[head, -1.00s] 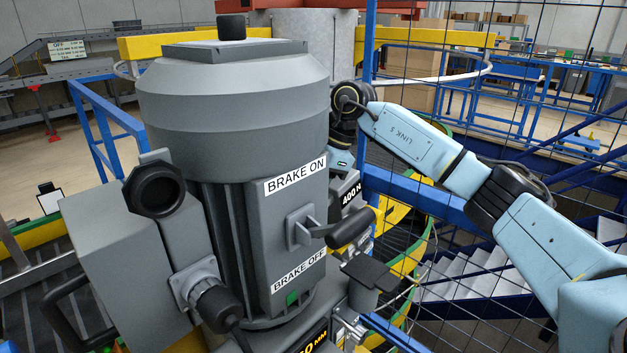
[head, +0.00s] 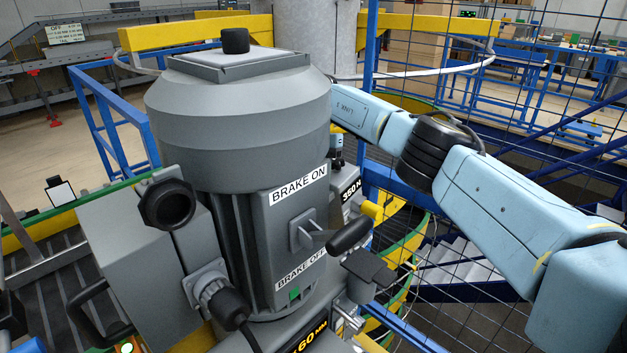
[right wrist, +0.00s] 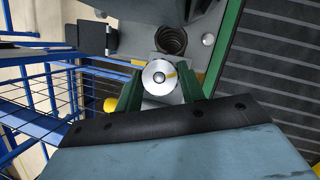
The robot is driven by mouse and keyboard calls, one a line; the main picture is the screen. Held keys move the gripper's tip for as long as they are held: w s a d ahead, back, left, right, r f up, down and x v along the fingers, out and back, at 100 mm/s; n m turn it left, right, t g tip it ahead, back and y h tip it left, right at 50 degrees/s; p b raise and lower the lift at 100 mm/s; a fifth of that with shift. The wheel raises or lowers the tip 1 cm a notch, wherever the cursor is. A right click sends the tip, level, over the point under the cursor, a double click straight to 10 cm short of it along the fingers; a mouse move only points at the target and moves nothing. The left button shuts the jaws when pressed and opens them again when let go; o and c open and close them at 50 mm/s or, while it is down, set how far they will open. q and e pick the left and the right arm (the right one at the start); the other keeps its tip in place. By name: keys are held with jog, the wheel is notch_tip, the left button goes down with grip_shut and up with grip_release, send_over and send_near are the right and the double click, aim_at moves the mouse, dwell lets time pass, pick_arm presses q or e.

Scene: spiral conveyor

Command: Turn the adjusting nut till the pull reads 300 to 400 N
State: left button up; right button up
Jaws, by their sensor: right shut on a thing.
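My left gripper is not in view.
A brake lever (head: 348,235) sticks out of the motor between the BRAKE ON and BRAKE OFF labels. A yellow-lettered display (head: 305,338) shows 60 MM, partly cut off. A wire mesh fence (head: 500,110) stands behind the right arm. A dark coil (right wrist: 171,40) lies just beyond the nut.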

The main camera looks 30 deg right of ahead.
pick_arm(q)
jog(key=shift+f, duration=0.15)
pick_arm(e)
jog(key=shift+w+a+n+g+h, duration=0.1)
jog(key=shift+n+g+h, duration=0.55)
jog(key=shift+n, duration=0.75)
jog(key=o, duration=1)
